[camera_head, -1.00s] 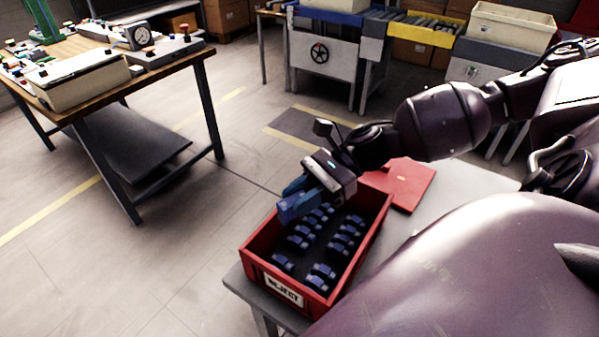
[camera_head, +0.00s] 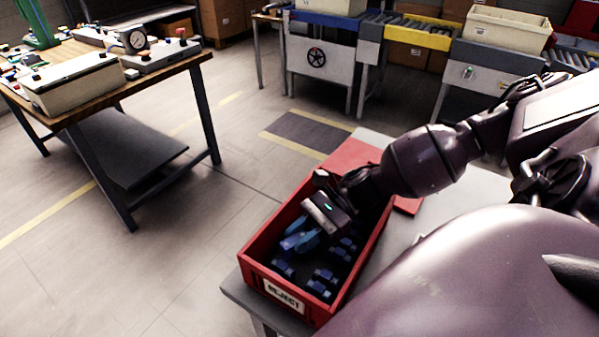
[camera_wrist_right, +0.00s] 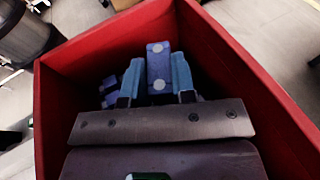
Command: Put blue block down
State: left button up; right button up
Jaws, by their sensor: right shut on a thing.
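My right gripper (camera_head: 300,241) is inside the red bin (camera_head: 252,256) marked REJECT, low between its walls. In the right wrist view its two blue fingers (camera_wrist_right: 156,82) are shut on a blue block (camera_wrist_right: 158,62) with pale round spots. The held block is largely hidden by the fingers in the head view. Several other blue blocks (camera_head: 321,283) lie in the bin in front of and beside the gripper. Whether the held block touches the bin floor or other blocks, I cannot tell. My left gripper is not in view.
The bin stands on a grey table (camera_head: 240,292) with a red lid (camera_head: 354,155) behind it. A wooden workbench (camera_head: 185,68) with a pale box (camera_head: 85,84) is at the left. Conveyors (camera_head: 425,30) stand at the back. The floor between is clear.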

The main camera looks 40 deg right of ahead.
jog(key=shift+f, duration=0.35)
jog(key=shift+f, duration=0.25)
jog(key=o, duration=0.9)
jog(key=shift+r, duration=0.8)
jog(key=v, duration=0.7)
jog(key=shift+d, duration=0.25)
